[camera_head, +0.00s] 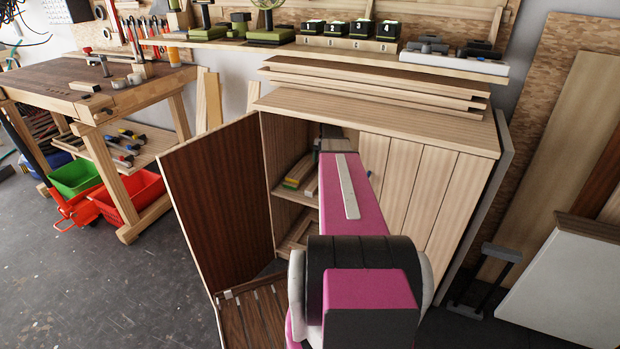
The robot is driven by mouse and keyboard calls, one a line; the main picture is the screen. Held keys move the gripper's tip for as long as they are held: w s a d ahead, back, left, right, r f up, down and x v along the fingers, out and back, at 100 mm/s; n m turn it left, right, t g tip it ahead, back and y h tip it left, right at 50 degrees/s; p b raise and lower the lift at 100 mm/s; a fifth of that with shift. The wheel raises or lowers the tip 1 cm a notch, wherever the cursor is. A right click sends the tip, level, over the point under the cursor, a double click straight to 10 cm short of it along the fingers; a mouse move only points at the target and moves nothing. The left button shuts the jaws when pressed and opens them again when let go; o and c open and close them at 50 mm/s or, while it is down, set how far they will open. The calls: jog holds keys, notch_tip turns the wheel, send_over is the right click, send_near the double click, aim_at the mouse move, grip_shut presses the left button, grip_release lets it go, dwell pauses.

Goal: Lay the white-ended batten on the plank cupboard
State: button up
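The plank cupboard (385,122) stands in the middle, with its left door (215,188) swung open and pale plank panels closing its right side. Inside it, several short battens (296,176) lie on a shelf, some with green or yellowish ends. More pale wood lies lower down. I cannot make out a white end on any of them. My pink arm reaches forward into the cupboard's opening and covers part of the shelves. My gripper is hidden beyond the arm, so its fingers and anything in them do not show.
Long boards (375,85) lie stacked along the back of the cupboard top; its front strip is clear. A workbench (95,85) stands left, with green (75,177) and red (128,190) bins below. Sheets and boards (560,160) lean at the right.

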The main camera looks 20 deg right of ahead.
jog(key=s+a+m+t+h, duration=0.1)
jog(key=s+a+m, duration=1.1)
jog(key=a, duration=0.4)
jog(key=s+a+m+t+h, duration=0.2)
jog(key=s+a+m, duration=1.1)
jog(key=a, duration=0.4)
jog(key=shift+s+a+m, duration=0.15)
jog(key=shift+s+m, duration=0.15)
jog(key=shift+m, duration=0.3)
